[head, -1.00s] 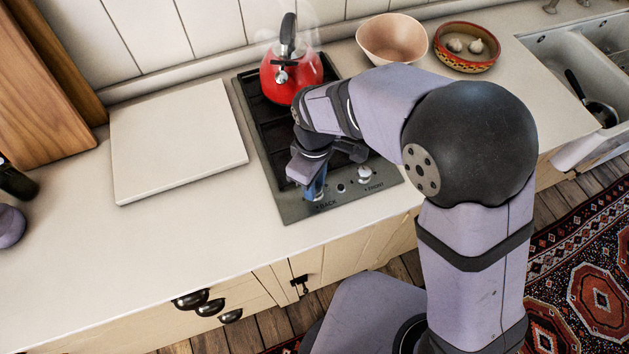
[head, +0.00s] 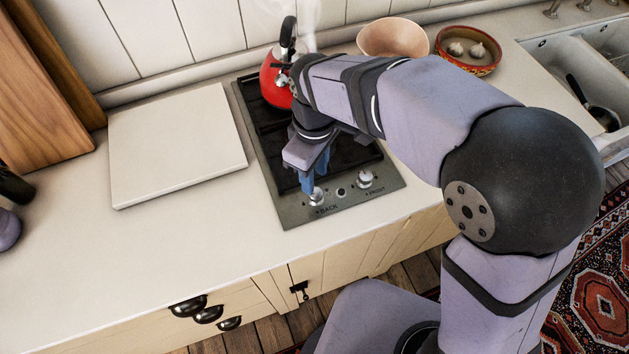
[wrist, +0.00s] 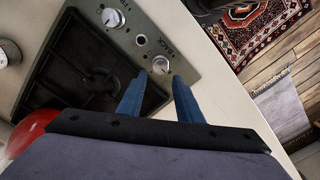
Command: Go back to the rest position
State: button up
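My gripper (head: 313,184) is above the front panel of the black stove (head: 283,206), just over the knob marked BACK (head: 317,197). In the wrist view its two blue fingers (wrist: 159,78) are apart with nothing between them. The BACK knob (wrist: 161,64) shows just beyond the fingertips, apart from them. The knob marked FRONT (head: 365,179) is to the right. A red kettle (head: 274,84) stands on the back of the stove, steam rising beside it; my arm hides part of it.
A pale board (head: 178,145) lies left of the stove. A pink bowl (head: 393,38) and a patterned bowl (head: 466,62) with garlic stand behind my arm. A sink (head: 570,65) is at the right. The left front counter (head: 120,260) is clear.

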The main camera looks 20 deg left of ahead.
jog(key=shift+r, duration=0.7)
jog(key=shift+w+a+m, duration=0.3)
jog(key=shift+a+m, duration=0.05)
jog(key=shift+m, duration=0.45)
jog(key=d+f+m, duration=0.1)
jog(key=s+d+f+m, duration=0.1)
jog(key=f, duration=0.1)
jog(key=s+d+f+m, duration=0.1)
jog(key=shift+s+f, duration=0.15)
jog(key=shift+f, duration=0.15)
jog(key=d, duration=0.2)
jog(key=s+d+f+m, duration=0.1)
jog(key=d, duration=0.1)
jog(key=s+d+f+m, duration=0.1)
jog(key=d, duration=0.2)
jog(key=shift+f, duration=0.15)
jog(key=w+d+r+m, duration=0.1)
jog(key=d+m, duration=0.8)
jog(key=d, duration=1.2)
jog(key=shift+d+r+m, duration=0.25)
jog(key=shift+d+m, duration=0.05)
jog(key=shift+m, duration=0.1)
jog(key=shift+c, duration=0.3)
